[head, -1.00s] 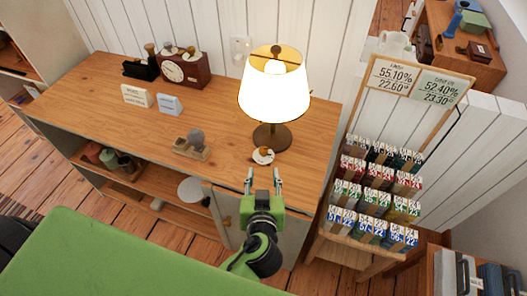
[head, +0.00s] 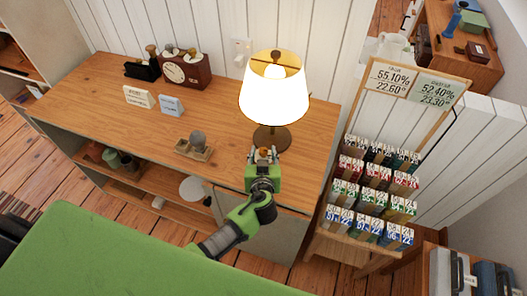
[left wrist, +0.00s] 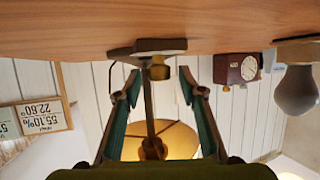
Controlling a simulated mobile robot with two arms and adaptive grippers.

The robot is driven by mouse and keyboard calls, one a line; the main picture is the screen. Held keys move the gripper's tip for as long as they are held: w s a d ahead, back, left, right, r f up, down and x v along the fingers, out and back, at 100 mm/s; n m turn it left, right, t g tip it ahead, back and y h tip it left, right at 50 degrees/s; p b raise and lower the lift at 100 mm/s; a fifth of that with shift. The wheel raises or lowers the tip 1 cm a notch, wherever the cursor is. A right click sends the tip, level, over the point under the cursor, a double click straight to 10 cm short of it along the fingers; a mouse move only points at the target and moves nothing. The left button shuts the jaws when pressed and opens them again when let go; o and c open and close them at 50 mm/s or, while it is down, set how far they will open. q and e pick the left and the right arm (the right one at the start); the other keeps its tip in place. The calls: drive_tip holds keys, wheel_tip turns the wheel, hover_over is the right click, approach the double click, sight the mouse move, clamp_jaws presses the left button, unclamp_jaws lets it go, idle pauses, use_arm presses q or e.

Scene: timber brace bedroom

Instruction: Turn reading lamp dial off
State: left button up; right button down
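The reading lamp (head: 273,98) stands on the wooden cabinet top with its cream shade glowing; its lit shade also shows in the upside-down left wrist view (left wrist: 178,138). My right gripper is not in view.
A brown clock (head: 186,70), two small cards (head: 154,101) and a grey-knobbed wooden stand (head: 197,144) are on the cabinet (head: 100,85). A rack of labelled boxes (head: 375,190) stands to the right. A green surface (head: 110,260) is in front.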

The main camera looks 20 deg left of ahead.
use_arm(q)
clamp_jaws()
